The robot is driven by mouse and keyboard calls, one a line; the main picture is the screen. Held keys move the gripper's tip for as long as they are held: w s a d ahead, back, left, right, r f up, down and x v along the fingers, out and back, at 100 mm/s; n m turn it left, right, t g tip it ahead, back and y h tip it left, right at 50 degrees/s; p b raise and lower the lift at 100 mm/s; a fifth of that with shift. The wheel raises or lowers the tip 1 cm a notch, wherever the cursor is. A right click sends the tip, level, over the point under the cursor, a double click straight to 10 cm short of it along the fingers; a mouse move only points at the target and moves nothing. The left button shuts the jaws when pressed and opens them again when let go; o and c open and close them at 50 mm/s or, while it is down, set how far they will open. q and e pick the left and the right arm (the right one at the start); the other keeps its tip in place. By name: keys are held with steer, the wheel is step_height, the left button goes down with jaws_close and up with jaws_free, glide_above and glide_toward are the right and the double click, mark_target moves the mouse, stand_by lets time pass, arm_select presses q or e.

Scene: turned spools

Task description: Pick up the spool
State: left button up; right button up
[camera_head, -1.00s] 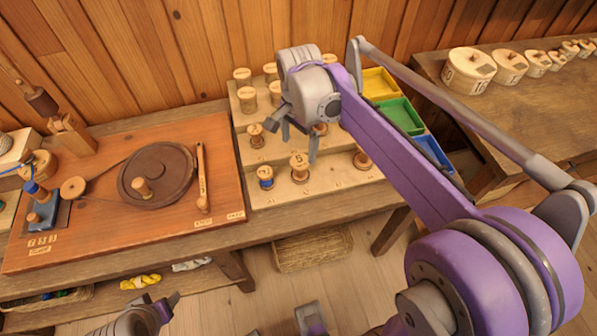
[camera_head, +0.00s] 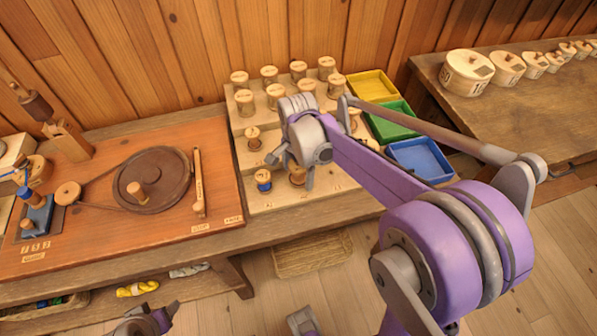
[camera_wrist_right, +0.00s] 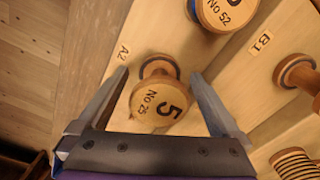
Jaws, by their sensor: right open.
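A wooden spool marked 5 and No 25 (camera_wrist_right: 160,98) stands on the lowest step of a pale stepped rack, by the label A2, in the right wrist view. In the head view this spool (camera_head: 297,178) is partly hidden by my right gripper (camera_head: 291,172). The right gripper is open, with one finger on either side of the spool in the wrist view (camera_wrist_right: 160,74). I cannot tell whether the fingers touch it. What appears to be my left gripper (camera_head: 160,316) is at the bottom edge of the head view, its jaws unclear.
A blue-wound spool (camera_head: 263,180) stands close beside, marked No 52 in the wrist view (camera_wrist_right: 224,12). Several other spools stand on the rack (camera_head: 290,203). Yellow (camera_head: 371,86), green (camera_head: 396,120) and blue (camera_head: 421,160) trays lie right. A turntable board (camera_head: 100,232) fills the left.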

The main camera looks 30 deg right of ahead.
steer(key=c, duration=1.4)
steer(key=shift+r, duration=0.1)
